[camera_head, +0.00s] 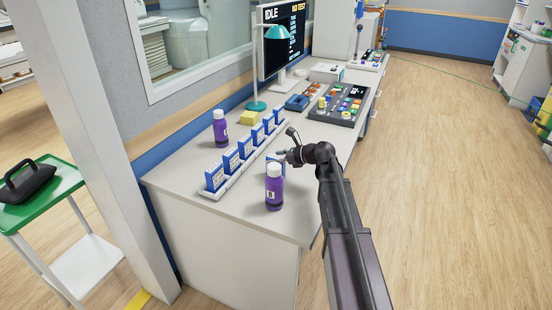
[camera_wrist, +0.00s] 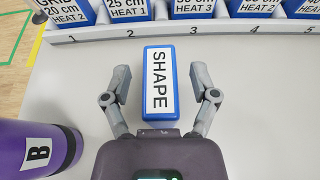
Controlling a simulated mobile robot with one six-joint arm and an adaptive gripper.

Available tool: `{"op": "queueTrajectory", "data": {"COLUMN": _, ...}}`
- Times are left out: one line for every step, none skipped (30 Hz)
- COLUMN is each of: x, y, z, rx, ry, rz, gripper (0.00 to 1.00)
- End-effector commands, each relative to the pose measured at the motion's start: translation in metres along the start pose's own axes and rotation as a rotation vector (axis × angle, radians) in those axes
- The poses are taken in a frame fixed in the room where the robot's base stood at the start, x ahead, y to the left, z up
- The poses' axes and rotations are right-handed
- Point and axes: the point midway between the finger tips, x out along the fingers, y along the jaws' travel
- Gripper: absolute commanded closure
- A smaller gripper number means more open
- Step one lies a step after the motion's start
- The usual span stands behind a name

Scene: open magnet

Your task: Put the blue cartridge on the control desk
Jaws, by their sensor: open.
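A blue cartridge (camera_wrist: 159,85) with a white SHAPE label is on the pale control desk (camera_head: 240,213) in front of the numbered rack. My gripper (camera_wrist: 160,78) is open, with one finger on each side of the cartridge and a small gap on both sides. In the head view my gripper (camera_head: 284,157) partly covers the cartridge (camera_head: 282,169), and a purple bottle stands in front of it. I cannot tell from these views how far the fingertips are above the desk.
The purple bottle marked B (camera_head: 274,187) stands close to my gripper; another purple bottle (camera_head: 220,128) stands behind the rack. The white rack (camera_head: 213,194) holds several blue cartridges. A teal lamp (camera_head: 277,33), monitor and button panel (camera_head: 340,104) are farther back.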

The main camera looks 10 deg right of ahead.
Motion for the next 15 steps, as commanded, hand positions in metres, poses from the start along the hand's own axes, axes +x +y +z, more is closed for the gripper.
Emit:
{"op": "queueTrajectory", "data": {"x": -0.006, "y": 0.000, "z": 0.001, "rx": 0.001, "ry": 0.000, "rz": -0.001, "gripper": 0.24}}
{"op": "queueTrajectory", "data": {"x": -0.009, "y": 0.000, "z": 0.001, "rx": 0.001, "ry": 0.000, "rz": -0.001, "gripper": 0.24}}
{"op": "queueTrajectory", "data": {"x": -0.013, "y": 0.001, "z": 0.002, "rx": 0.001, "ry": 0.000, "rz": -0.001, "gripper": 0.24}}
{"op": "queueTrajectory", "data": {"x": -0.017, "y": 0.000, "z": 0.002, "rx": 0.001, "ry": 0.000, "rz": -0.001, "gripper": 0.24}}
{"op": "queueTrajectory", "data": {"x": -0.021, "y": 0.001, "z": 0.002, "rx": 0.001, "ry": 0.000, "rz": -0.002, "gripper": 0.24}}
{"op": "queueTrajectory", "data": {"x": -0.026, "y": 0.001, "z": 0.002, "rx": 0.001, "ry": 0.000, "rz": -0.002, "gripper": 0.24}}
{"op": "queueTrajectory", "data": {"x": -0.031, "y": 0.001, "z": 0.002, "rx": 0.001, "ry": 0.000, "rz": -0.002, "gripper": 0.24}}
{"op": "queueTrajectory", "data": {"x": -0.035, "y": 0.001, "z": 0.002, "rx": 0.001, "ry": 0.000, "rz": -0.002, "gripper": 0.24}}
{"op": "queueTrajectory", "data": {"x": -0.042, "y": 0.001, "z": 0.002, "rx": 0.001, "ry": 0.000, "rz": -0.002, "gripper": 0.24}}
{"op": "queueTrajectory", "data": {"x": -0.047, "y": 0.001, "z": 0.003, "rx": 0.001, "ry": 0.000, "rz": -0.002, "gripper": 0.24}}
{"op": "queueTrajectory", "data": {"x": -0.052, "y": 0.001, "z": 0.003, "rx": 0.001, "ry": 0.000, "rz": -0.002, "gripper": 0.24}}
{"op": "queueTrajectory", "data": {"x": -0.059, "y": 0.001, "z": 0.003, "rx": 0.001, "ry": 0.000, "rz": -0.002, "gripper": 0.24}}
{"op": "queueTrajectory", "data": {"x": -0.064, "y": 0.001, "z": 0.003, "rx": 0.001, "ry": 0.000, "rz": -0.003, "gripper": 0.24}}
{"op": "queueTrajectory", "data": {"x": -0.070, "y": 0.001, "z": 0.003, "rx": 0.001, "ry": 0.000, "rz": -0.003, "gripper": 0.24}}
{"op": "queueTrajectory", "data": {"x": -0.076, "y": 0.001, "z": 0.003, "rx": 0.001, "ry": 0.000, "rz": -0.002, "gripper": 0.24}}
